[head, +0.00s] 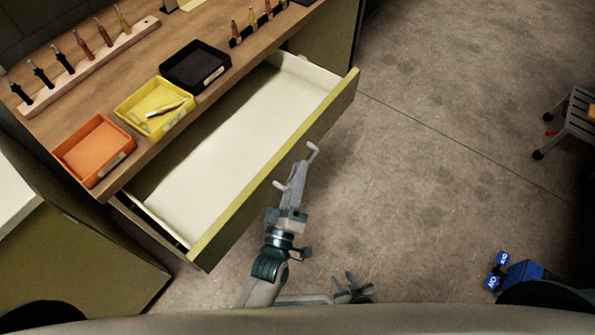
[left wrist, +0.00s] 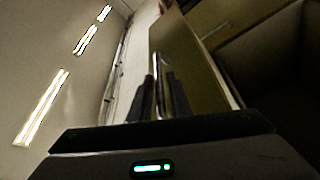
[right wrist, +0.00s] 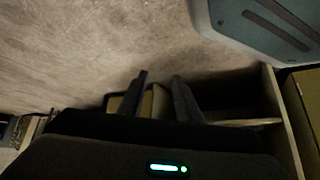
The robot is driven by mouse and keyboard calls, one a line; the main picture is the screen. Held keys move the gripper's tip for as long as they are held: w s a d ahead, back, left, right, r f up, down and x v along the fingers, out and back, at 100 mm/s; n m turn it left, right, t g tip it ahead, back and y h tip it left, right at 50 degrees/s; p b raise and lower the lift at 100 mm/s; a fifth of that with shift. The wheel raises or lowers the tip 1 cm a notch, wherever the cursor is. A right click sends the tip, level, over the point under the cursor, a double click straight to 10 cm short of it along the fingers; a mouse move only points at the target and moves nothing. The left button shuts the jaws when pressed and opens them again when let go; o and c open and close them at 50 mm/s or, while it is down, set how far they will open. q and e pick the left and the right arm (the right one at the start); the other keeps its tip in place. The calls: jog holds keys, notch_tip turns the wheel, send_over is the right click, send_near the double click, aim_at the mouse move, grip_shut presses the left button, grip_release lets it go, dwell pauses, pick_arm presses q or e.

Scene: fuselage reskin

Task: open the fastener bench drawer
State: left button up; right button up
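The fastener bench drawer (head: 235,139) stands pulled out from the bench. Its pale inside is empty and its front panel (head: 290,160) is olive. The pale drawer handle (head: 312,149) is on the front, partly hidden by my left gripper (head: 297,178). In the left wrist view, the handle bar (left wrist: 159,88) runs between the two fingers of the left gripper (left wrist: 159,100), which are close in on it. My right gripper (head: 353,287) is low at the bottom of the head view. In the right wrist view, the right gripper (right wrist: 159,82) has its fingers apart with nothing between them.
The bench top (head: 190,115) carries orange (head: 92,150), yellow (head: 150,103) and black (head: 195,65) bins and a rack of tools (head: 85,65). A blue box (head: 522,274) and a grey step stool (head: 575,112) stand right. The floor (head: 430,170) between is clear.

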pick_arm(q)
jog(key=shift+s, duration=0.1)
